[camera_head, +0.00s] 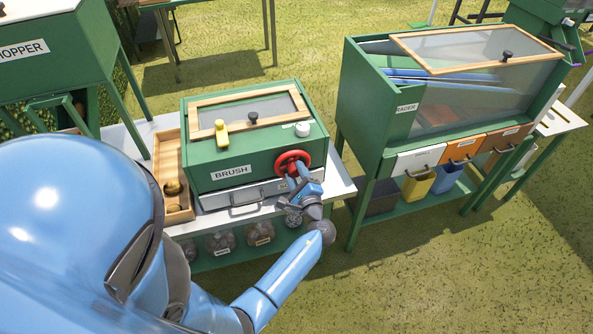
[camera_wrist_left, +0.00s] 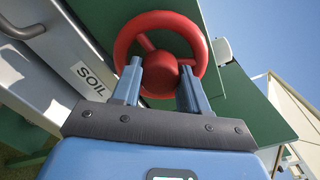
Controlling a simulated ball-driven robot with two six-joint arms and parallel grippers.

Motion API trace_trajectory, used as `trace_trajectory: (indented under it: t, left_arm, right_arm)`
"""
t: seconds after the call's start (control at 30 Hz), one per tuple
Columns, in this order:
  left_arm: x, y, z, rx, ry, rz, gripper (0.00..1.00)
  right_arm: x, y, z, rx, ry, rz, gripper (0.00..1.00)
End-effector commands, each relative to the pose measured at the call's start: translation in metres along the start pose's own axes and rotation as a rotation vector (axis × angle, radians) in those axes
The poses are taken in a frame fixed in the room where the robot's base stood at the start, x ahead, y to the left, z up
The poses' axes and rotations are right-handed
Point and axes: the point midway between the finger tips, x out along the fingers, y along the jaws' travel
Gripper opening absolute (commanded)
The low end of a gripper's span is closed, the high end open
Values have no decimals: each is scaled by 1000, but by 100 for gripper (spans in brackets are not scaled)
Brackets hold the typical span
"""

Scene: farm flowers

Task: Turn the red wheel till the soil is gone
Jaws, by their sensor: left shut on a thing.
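My left gripper (camera_head: 298,175) is at the wheel. In the left wrist view its fingers (camera_wrist_left: 162,82) stand on either side of the hub, shut on it. A grey drawer (camera_head: 222,199) with a handle sits below the wheel; in the left wrist view a SOIL label (camera_wrist_left: 90,77) is beside it. No soil is visible. My right gripper is out of view.
A wooden tray (camera_head: 163,160) with round brown things stands left of the box. Labelled jars (camera_head: 220,242) stand on the shelf below. A larger green cabinet (camera_head: 362,110) stands right, across a grassy gap.

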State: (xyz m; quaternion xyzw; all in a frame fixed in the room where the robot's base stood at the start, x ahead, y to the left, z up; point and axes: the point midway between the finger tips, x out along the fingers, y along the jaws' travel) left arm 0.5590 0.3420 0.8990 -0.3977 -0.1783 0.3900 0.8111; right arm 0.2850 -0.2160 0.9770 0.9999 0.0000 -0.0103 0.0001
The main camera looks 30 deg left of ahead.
Motion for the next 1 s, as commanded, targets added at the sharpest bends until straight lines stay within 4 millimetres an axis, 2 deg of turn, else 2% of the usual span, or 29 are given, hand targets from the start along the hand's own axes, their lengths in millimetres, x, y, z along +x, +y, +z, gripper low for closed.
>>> trace_trajectory:
  t: [0.4,0.97,1.0]
  left_arm:
    - [0,0,-1,221,-4,0,13]
    - [0,1,-1,256,-5,0,13]
    - [0,1,-1,256,-5,0,45]
  right_arm:
    - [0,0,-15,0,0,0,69]
    - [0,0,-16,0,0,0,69]
    - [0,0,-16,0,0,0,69]
